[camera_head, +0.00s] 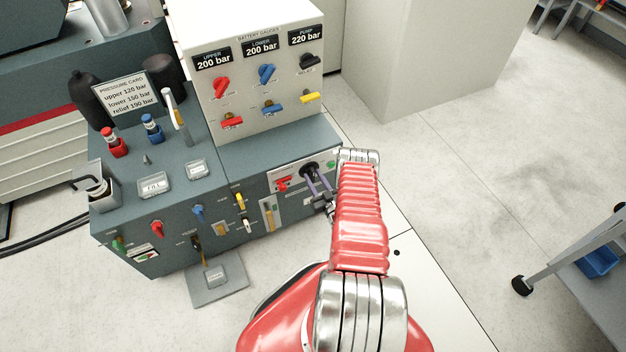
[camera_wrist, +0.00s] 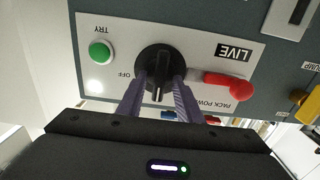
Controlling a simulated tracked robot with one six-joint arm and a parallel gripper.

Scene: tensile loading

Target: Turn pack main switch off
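The pack main switch is a black rotary knob (camera_wrist: 157,70) on a pale panel marked PACK POWER. Its raised grip points down in the wrist view, and the OFF label (camera_wrist: 127,75) is to its left. A LIVE sign (camera_wrist: 235,52) shows to the right. My gripper (camera_wrist: 162,78) is open, its two grey-purple fingers on either side of the knob's grip with gaps visible. Whether a fingertip touches the knob is unclear. In the head view, my gripper (camera_head: 317,181) reaches the knob (camera_head: 310,169) at the cabinet's front right.
Beside the knob are a green TRY button (camera_wrist: 100,52) and a red lever (camera_wrist: 230,86). Several coloured valve handles and a yellow handle (camera_wrist: 303,103) are nearby. A gauge box (camera_head: 250,75) stands above on the cabinet.

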